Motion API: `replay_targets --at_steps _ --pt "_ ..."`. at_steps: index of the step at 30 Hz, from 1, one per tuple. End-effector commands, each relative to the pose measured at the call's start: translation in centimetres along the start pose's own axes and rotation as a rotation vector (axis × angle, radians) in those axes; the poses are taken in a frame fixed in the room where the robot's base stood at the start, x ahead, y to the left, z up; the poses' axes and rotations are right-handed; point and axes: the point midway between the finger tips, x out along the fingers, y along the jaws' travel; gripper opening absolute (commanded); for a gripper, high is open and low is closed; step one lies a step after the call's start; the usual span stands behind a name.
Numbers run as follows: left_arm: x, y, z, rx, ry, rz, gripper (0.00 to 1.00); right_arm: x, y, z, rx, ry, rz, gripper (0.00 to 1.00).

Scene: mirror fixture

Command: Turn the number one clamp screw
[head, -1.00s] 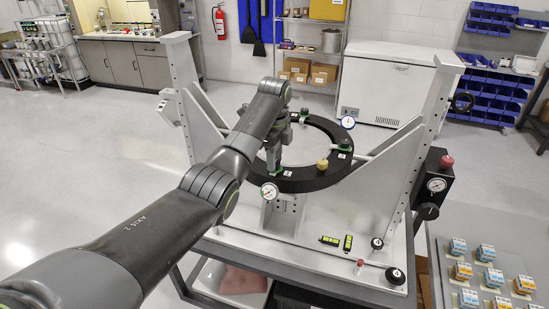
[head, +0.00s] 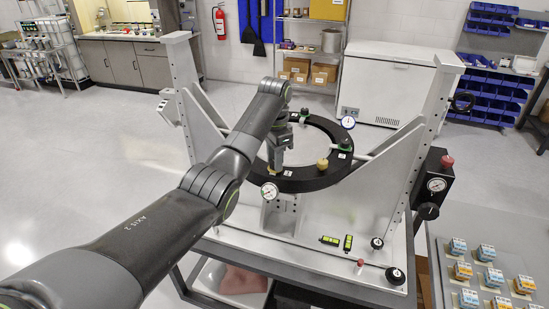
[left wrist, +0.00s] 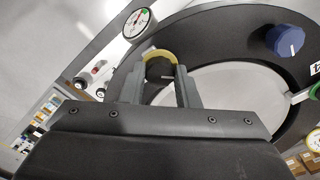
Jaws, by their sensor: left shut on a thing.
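The black ring (head: 310,184) of the mirror fixture is held in a grey-white frame. My left gripper (head: 275,160) is over the ring's near-left part, pointing down. In the left wrist view its two fingers (left wrist: 160,80) are closed around a tan-yellow round screw head (left wrist: 158,55) with a dark middle. Small white number plates (head: 288,173) sit on the ring; the digit beside the held screw is too small to read. A brass-coloured knob (head: 322,164) stands on the ring to the right. My right gripper is not in view.
Dial gauges stand at the ring's near side (head: 269,192) and far side (head: 348,122). A blue knob (left wrist: 285,40) is on the ring in the left wrist view. The frame's tall uprights (head: 437,85) flank the ring. Two small levels (head: 348,242) lie on the base.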

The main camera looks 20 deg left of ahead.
Motion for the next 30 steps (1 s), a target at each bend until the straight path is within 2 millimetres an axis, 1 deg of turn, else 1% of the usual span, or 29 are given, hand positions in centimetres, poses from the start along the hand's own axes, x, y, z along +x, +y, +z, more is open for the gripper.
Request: replay_targets --at_steps 9,30 --pt "-0.13 0.01 -0.11 -0.300 0.004 -0.002 0.06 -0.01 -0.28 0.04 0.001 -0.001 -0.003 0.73" --pt "-0.22 -0.06 -0.09 -0.965 0.006 -0.002 0.06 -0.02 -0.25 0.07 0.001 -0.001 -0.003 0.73"
